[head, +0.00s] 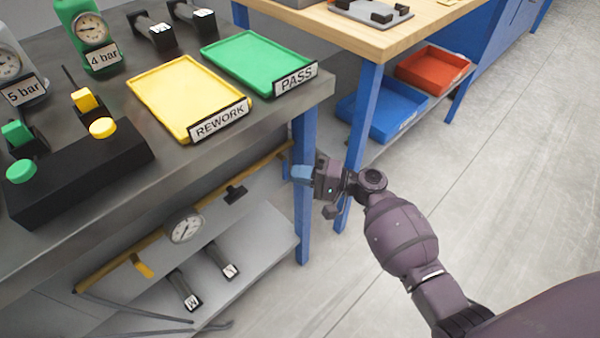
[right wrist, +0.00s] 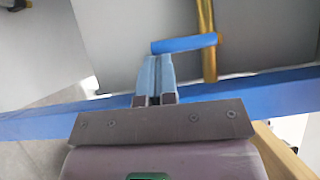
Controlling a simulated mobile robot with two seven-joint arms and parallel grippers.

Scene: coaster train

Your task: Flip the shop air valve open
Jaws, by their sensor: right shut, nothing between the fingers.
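The shop air valve shows as a blue lever (right wrist: 185,43) on a brass-coloured pipe (right wrist: 206,62) in the right wrist view. The lever lies crosswise, about square to the pipe, with its right end over it. In the head view the pipe (head: 112,268) runs below the bench top; the lever is hard to make out there behind my fingers. My right gripper (head: 298,173) is shut and empty at the pipe's right end, beside the bench leg. In the right wrist view its light blue fingertips (right wrist: 156,60) are at the lever's free left end; I cannot tell whether they touch. My left gripper is out of view.
The bench top holds a yellow REWORK tray (head: 176,84), a green PASS tray (head: 240,50) and a black button box (head: 82,172). A gauge (head: 186,227) sits on the pipe above a lower shelf (head: 262,250). A blue bench leg (head: 303,225) stands close to my gripper. The floor at right is clear.

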